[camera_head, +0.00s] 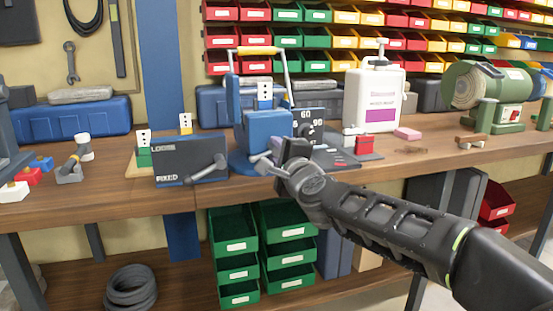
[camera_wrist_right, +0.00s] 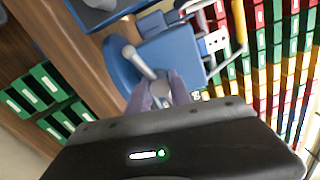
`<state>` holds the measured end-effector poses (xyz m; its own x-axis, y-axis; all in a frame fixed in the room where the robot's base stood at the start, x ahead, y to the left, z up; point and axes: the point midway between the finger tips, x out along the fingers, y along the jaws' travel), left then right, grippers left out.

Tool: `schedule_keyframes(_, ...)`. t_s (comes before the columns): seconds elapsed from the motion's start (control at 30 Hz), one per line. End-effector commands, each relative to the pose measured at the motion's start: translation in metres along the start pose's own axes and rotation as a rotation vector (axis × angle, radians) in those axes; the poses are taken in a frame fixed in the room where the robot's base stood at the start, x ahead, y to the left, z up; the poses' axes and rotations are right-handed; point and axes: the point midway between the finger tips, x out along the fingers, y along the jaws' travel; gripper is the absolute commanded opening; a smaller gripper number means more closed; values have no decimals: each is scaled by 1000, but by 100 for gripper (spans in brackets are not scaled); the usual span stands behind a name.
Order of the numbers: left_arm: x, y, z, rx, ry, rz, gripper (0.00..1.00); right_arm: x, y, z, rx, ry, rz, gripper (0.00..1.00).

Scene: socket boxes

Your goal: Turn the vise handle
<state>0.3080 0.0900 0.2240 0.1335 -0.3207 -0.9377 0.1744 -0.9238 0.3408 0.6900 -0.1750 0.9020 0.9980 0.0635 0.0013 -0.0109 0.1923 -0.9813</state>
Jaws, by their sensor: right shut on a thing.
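The blue vise (camera_head: 268,132) stands at the front edge of the wooden workbench. Its grey handle bar (camera_wrist_right: 144,64) shows in the wrist view, with a round knob at its far end. My right gripper (camera_head: 284,158) reaches in from the right to the front of the vise. In the wrist view, its fingers (camera_wrist_right: 163,92) are shut on the near end of the handle and partly hide it. In the head view, the arm and fingers cover most of the handle. My left gripper is not in view.
A dark box marked LOOSE and FIXED (camera_head: 190,167) stands left of the vise. A white jug (camera_head: 374,100) and a green grinder (camera_head: 490,97) stand to the right. The bench front edge lies below the gripper, with green drawers (camera_head: 232,228) underneath.

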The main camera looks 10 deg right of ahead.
Motion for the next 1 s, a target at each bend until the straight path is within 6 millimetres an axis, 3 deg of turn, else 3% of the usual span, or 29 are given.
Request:
schedule_keyframes(0.03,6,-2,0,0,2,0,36,0,10,-1,46,-1,12,0)
schedule_keyframes(0.6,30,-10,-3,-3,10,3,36,1,10,1,578,0,14,0)
schedule_keyframes(1.0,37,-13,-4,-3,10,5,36,1,8,1,807,2,13,0)
